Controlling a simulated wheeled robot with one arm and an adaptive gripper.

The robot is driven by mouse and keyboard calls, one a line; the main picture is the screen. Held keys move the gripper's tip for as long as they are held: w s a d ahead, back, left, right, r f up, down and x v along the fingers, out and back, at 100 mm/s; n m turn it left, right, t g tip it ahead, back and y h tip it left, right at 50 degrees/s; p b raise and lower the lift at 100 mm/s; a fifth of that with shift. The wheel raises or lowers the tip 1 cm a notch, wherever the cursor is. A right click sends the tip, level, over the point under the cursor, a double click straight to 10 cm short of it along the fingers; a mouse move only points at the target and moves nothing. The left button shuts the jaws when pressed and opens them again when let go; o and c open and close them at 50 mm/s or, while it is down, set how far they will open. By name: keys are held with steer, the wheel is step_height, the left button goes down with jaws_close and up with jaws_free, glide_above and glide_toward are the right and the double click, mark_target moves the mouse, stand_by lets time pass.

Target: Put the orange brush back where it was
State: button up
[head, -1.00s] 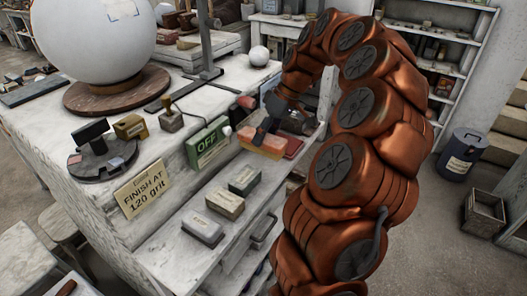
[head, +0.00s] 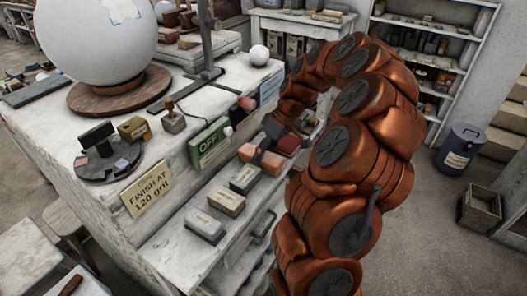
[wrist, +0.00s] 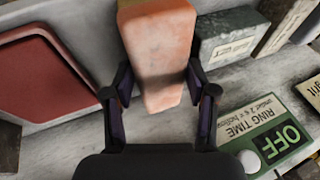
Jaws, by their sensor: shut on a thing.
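The orange brush (head: 270,163) shows as an orange-pink block in the head view, over the pale shelf along the front of the workbench. My gripper (head: 263,152) is shut on it, with a dark finger across its near side. In the wrist view, the brush (wrist: 158,50) stands between the two dark fingers of my gripper (wrist: 158,85) and runs up out of the top of the picture. The brush is low over the shelf surface; I cannot tell whether it touches it. Its far side is hidden.
A green OFF sign (head: 209,143) stands behind.

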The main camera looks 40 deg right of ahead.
steer(key=shift+f, duration=0.15)
steer(key=o, duration=1.2)
steer(key=shift+o, duration=0.2)
steer(key=shift+r, duration=0.2)
steer(key=b+v, duration=0.3)
steer(key=v, duration=0.8)
steer(key=shift+d+r, duration=0.2)
steer(key=shift+r, duration=0.15)
steer(key=s+a+g+h, duration=0.1)
steer(key=s+a, duration=0.2)
steer(key=a, duration=0.8)
steer(key=s+a+g, duration=0.1)
steer(key=s+a, duration=0.2)
steer(key=a, duration=0.7)
steer(key=s+a+f+m+g+h, duration=0.1)
steer(key=s+a+f+h, duration=0.1)
steer(key=s, duration=0.7)
steer(key=s+a+f+m+h, duration=0.1)
steer(key=s+a+f+m, duration=0.1)
steer(key=s+a+f, duration=0.2)
steer(key=s+f, duration=0.3)
steer(key=s, duration=0.3)
steer(key=shift+a+g+h, duration=0.35)
steer(key=shift+g+h, duration=0.05)
